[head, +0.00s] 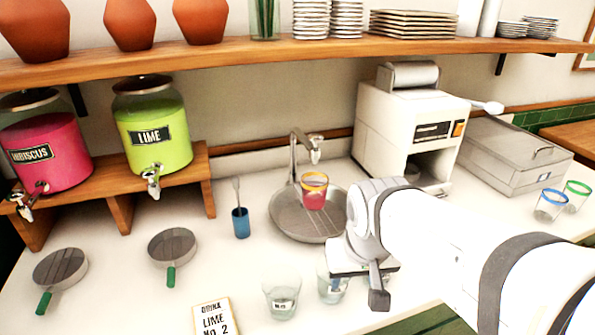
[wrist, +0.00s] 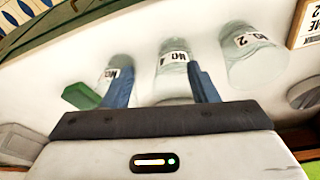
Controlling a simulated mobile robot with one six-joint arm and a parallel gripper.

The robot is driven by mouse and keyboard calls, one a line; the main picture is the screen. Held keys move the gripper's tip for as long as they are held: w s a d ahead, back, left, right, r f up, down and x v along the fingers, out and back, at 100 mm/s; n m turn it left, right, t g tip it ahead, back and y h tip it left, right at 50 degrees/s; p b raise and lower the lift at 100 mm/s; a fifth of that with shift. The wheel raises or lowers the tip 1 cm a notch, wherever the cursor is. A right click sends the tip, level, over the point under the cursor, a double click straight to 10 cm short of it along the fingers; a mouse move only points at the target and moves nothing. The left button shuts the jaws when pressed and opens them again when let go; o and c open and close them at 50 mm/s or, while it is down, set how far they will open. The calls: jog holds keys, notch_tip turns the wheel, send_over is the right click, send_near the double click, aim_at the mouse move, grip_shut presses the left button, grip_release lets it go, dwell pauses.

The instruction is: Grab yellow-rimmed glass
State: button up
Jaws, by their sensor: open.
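The yellow-rimmed glass (head: 314,192) shows in the head view, with red in it. It stands at the round sink basin (head: 290,232), below the tap. My gripper (head: 352,290) is nearer the front edge of the counter, in front of the basin and apart from that glass. In the wrist view my gripper (wrist: 160,88) is open, its two blue fingers spread. A clear numbered glass (wrist: 174,62) shows between or just beyond the fingers; contact cannot be told. The yellow-rimmed glass is not seen in the wrist view.
A clear "NO. 2" glass (head: 282,298) stands near the lime card (head: 214,318). A blue cup (head: 240,222) stands left of the basin. Blue-rimmed (head: 549,206) and green-rimmed (head: 577,196) glasses stand far right. The white machine (head: 408,125) is behind my arm.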

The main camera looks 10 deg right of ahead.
aim_at(314, 193)
jog(key=o, duration=0.5)
jog(key=w, duration=0.4)
jog(key=w+r+m+t+b, duration=0.1)
jog(key=w, duration=0.4)
jog(key=w+a+m+h+b, duration=0.1)
jog(key=w, duration=0.4)
jog(key=shift+w+r, duration=0.1)
jog(key=shift+r, duration=0.3)
jog(key=shift+o, duration=1.1)
jog(key=w+a, duration=0.1)
jog(key=w, duration=0.3)
jog(key=w+m+t+b, duration=0.1)
jog(key=w, duration=0.3)
jog(key=w+a+t+h+b, duration=0.1)
jog(key=w, duration=0.3)
jog(key=shift+a+r+m, duration=0.35)
jog(key=shift+r+m, duration=0.05)
jog(key=shift+x, duration=3.9)
